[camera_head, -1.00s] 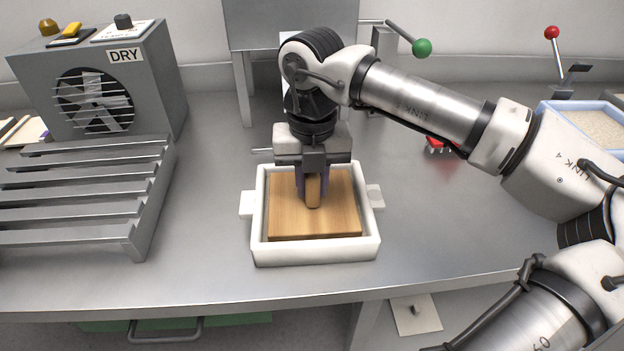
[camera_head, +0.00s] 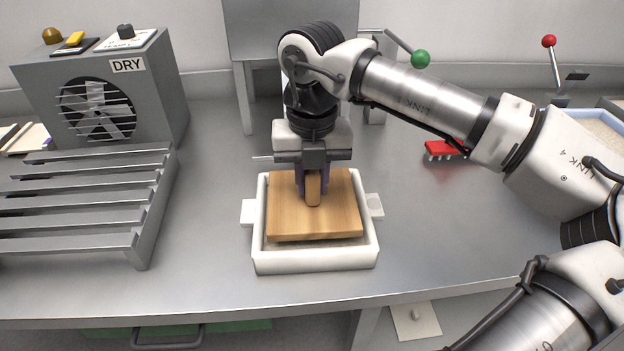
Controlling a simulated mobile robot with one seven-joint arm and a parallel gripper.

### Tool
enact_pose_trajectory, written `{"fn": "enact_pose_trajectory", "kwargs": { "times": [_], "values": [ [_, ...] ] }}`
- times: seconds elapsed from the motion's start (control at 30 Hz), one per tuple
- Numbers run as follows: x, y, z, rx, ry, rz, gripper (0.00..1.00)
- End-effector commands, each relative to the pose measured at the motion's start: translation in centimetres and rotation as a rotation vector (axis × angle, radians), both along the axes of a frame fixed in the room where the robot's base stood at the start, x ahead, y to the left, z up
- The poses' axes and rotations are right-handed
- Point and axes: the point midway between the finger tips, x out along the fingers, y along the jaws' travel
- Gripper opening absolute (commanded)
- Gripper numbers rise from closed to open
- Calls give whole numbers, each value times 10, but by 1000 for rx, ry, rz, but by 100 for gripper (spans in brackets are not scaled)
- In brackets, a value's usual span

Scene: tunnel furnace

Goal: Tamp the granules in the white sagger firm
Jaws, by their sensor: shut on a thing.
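The white sagger (camera_head: 315,262) is an open square box with a lug on each side, standing on the steel bench. A wooden tamper (camera_head: 290,220), a flat square board with an upright handle, is at the sagger's mouth, its top around rim height. My gripper (camera_head: 313,188) points down over the sagger and is shut on the tamper's handle. The board hides nearly all of the sagger's inside; a thin strip shows below its front edge. I cannot tell whether the board touches the granules.
A slatted rack (camera_head: 85,205) and a grey DRY fan unit (camera_head: 110,85) stand at left. A red tool (camera_head: 443,149) lies to the right behind my arm. A pale-blue-rimmed tray (camera_head: 603,128) is at far right. A green-knobbed lever (camera_head: 420,59) stands behind. Bench right of the sagger is clear.

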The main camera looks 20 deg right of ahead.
Motion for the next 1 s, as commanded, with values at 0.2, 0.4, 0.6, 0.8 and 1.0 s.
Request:
{"fn": "enact_pose_trajectory", "kwargs": {
  "times": [0.2, 0.4, 0.6, 0.8, 1.0],
  "values": [
    [0, 0, 21, -1, -1, -1, 4],
    [0, 0, 37, 0, 0, -1, 4],
    [0, 0, 54, -1, -1, 0, 4],
    [0, 0, 61, 0, -1, 0, 4],
    [0, 0, 60, 0, -1, 0, 4]
  ]
}}
